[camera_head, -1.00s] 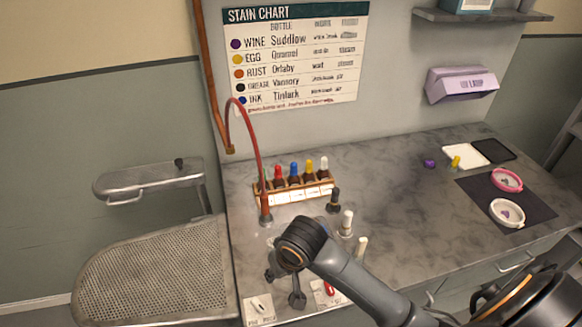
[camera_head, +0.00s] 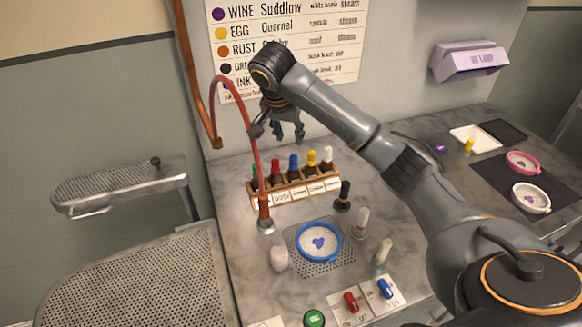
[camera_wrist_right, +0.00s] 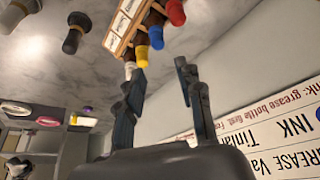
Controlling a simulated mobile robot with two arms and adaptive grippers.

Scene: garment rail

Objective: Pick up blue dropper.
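The blue dropper (camera_head: 293,164) stands upright in a wooden rack (camera_head: 296,193), between a red-capped bottle (camera_head: 275,170) and a yellow-capped one (camera_head: 311,160). Its blue cap also shows in the right wrist view (camera_wrist_right: 156,37), at the top centre. My right gripper (camera_head: 280,135) is above and behind the rack, fingers hanging down, apart from the bottles. In the right wrist view its two fingers (camera_wrist_right: 162,78) are spread with nothing between them. My left gripper is in neither view.
A red hose (camera_head: 250,125) arches close to the rack's left end. A dark-capped bottle (camera_head: 343,196) stands at the rack's right. A blue hoop (camera_head: 319,242) lies on a perforated plate in front. The stain chart (camera_head: 340,40) is on the wall behind.

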